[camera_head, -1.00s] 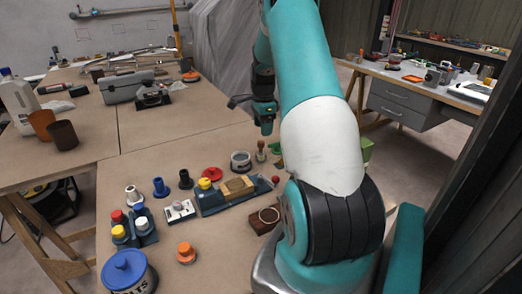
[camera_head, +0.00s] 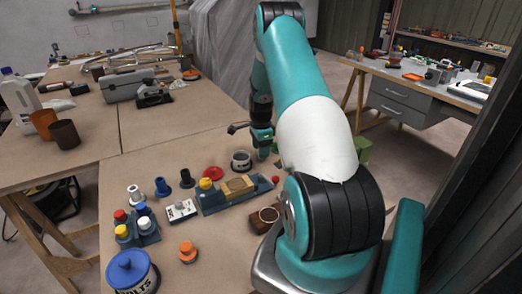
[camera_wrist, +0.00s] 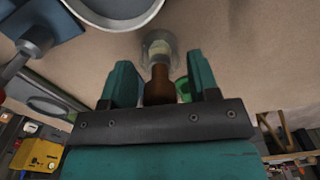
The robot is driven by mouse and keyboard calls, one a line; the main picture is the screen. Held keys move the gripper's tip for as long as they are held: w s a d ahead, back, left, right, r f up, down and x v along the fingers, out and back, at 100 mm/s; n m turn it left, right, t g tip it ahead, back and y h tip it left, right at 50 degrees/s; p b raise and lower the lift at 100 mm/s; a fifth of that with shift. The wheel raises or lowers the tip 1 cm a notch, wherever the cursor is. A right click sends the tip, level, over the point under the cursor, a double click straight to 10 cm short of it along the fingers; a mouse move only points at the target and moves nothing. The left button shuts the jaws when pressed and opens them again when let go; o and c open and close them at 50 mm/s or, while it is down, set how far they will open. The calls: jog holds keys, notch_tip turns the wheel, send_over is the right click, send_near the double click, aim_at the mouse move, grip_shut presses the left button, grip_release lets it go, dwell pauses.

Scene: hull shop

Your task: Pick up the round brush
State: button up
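The round brush (camera_wrist: 159,82) has a brown wooden handle and a pale round head, and it stands on the table. In the wrist view its handle lies between the two spread fingers of my gripper (camera_wrist: 162,80), with a gap on each side. In the head view my gripper (camera_head: 262,144) is low over the table, just right of the grey round tin, and mostly hides the brush. My gripper is open and holds nothing.
The grey round tin (camera_head: 241,161) stands close left of my gripper and also shows in the wrist view (camera_wrist: 113,8). A blue holder with a wooden block (camera_head: 238,186) lies in front. A red disc (camera_head: 212,174) and several small pegs stand further left.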

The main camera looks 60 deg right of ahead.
jog(key=c, duration=0.8)
jog(key=shift+r, duration=0.1)
jog(key=shift+c, duration=0.2)
notch_tip(320, 180, up, 20)
jog(key=b, duration=0.1)
